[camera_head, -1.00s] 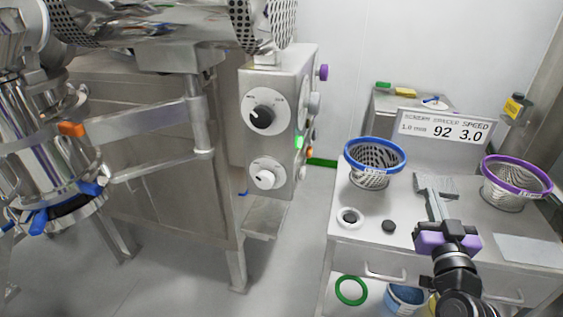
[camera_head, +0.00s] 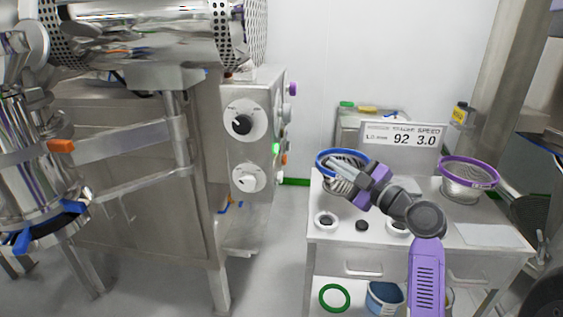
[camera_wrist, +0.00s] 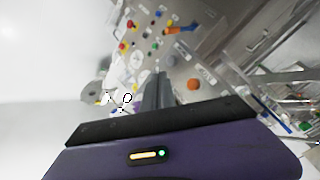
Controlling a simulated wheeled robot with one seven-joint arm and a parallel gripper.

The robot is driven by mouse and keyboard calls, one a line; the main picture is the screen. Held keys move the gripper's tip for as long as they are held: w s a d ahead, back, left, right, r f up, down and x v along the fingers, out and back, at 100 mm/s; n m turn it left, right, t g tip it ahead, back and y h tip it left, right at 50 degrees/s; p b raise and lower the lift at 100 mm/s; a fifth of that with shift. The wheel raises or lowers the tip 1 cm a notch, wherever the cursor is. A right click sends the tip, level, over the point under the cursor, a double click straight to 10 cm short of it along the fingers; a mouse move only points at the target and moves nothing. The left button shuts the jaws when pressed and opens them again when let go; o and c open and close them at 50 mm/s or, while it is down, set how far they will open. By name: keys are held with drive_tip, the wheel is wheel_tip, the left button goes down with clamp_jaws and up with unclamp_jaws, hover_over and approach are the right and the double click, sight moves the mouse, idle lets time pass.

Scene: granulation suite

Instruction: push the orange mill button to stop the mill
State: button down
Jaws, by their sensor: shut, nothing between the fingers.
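The orange button (camera_head: 284,160) is a small orange spot low on the right side of the steel control box (camera_head: 262,120), seen edge-on. A lit green button (camera_head: 276,148) sits just above it. My gripper (camera_head: 335,160) is shut and empty, to the right of the box and apart from it. Its fingers point left and cover part of the blue-rimmed basket. In the wrist view the shut fingers (camera_wrist: 158,90) point at a blurred steel surface with several coloured buttons. A round orange spot (camera_wrist: 194,84) lies right of the fingertips; I cannot tell if it is the mill button.
The bench (camera_head: 325,242) at right holds the blue-rimmed basket (camera_head: 330,158), a purple-rimmed basket (camera_head: 469,160) and a display sign (camera_head: 402,134). The large steel machine (camera_head: 130,190) fills the left. Open floor lies between machine and bench.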

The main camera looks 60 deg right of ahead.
sight(285, 160)
idle(0.3)
drive_tip(key=w+a+p, duration=0.3)
drive_tip(key=w+p, duration=0.1)
drive_tip(key=w, duration=0.4)
drive_tip(key=shift+a, duration=0.15)
drive_tip(key=shift+w, duration=0.1)
idle(2.0)
drive_tip(key=shift+w+a+b, duration=0.1)
drive_tip(key=shift+w+b, duration=0.2)
drive_tip(key=shift+b, duration=0.1)
drive_tip(key=shift+w+a, duration=0.25)
drive_tip(key=shift+w, duration=0.25)
idle(0.7)
drive_tip(key=shift+s+d+b, duration=0.35)
drive_tip(key=shift+s+b, duration=0.5)
drive_tip(key=shift+b, duration=0.1)
